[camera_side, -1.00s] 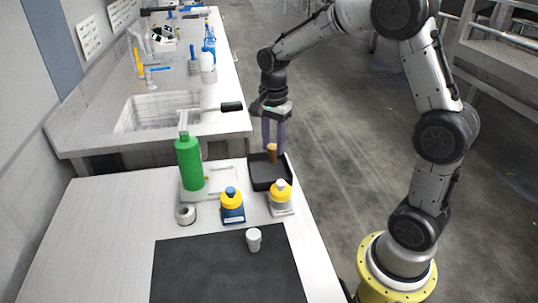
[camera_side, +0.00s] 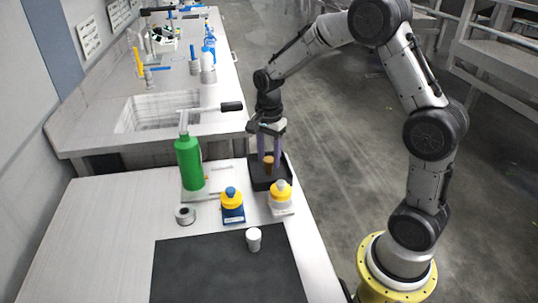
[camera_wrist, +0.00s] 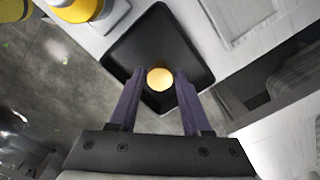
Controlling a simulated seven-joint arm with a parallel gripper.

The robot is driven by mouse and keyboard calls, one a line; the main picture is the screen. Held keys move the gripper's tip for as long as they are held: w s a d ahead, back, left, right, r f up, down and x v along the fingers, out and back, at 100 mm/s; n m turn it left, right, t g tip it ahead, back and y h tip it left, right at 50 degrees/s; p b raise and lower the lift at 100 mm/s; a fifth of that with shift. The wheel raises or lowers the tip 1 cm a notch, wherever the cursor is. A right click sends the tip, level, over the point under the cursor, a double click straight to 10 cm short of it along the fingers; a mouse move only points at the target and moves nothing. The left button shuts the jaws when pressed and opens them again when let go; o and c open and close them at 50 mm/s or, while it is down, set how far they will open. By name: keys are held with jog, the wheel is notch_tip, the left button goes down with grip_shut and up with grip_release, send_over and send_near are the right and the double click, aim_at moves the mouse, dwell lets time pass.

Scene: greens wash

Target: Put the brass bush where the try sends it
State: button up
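The brass bush (camera_side: 268,164) is a small tan-gold cylinder. It is between the fingertips of my gripper (camera_side: 268,160), which is shut on it. The bush is inside the outline of the black square tray (camera_side: 259,185); I cannot tell whether it touches the tray floor. In the wrist view the round end of the bush (camera_wrist: 160,78) shows between the two purple fingers of my gripper (camera_wrist: 160,76), with the dark tray (camera_wrist: 160,25) around it.
Yellow-topped items on a blue base (camera_side: 232,203) and a white base (camera_side: 281,197) stand in front of the tray. The dark mat (camera_side: 215,275) is mostly clear.

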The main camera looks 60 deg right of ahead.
aim_at(269, 159)
jog(key=shift+o, duration=1.1)
jog(key=shift+r, duration=0.1)
notch_tip(269, 159, up, 11)
jog(key=s+a+r+n+t, duration=0.2)
jog(key=s+a+r+n, duration=0.15)
jog(key=s+r, duration=0.2)
jog(key=s+a+f+n+t, duration=0.1)
jog(key=s+a+n, duration=0.1)
jog(key=s+n, duration=0.5)
jog(key=s+a+f+n+t, duration=0.1)
jog(key=s+a+n+t, duration=0.1)
jog(key=s+n, duration=0.5)
jog(key=s+a, duration=0.1)
jog(key=s, duration=0.2)
jog(key=shift+f+t, duration=0.25)
jog(key=shift+t, duration=0.05)
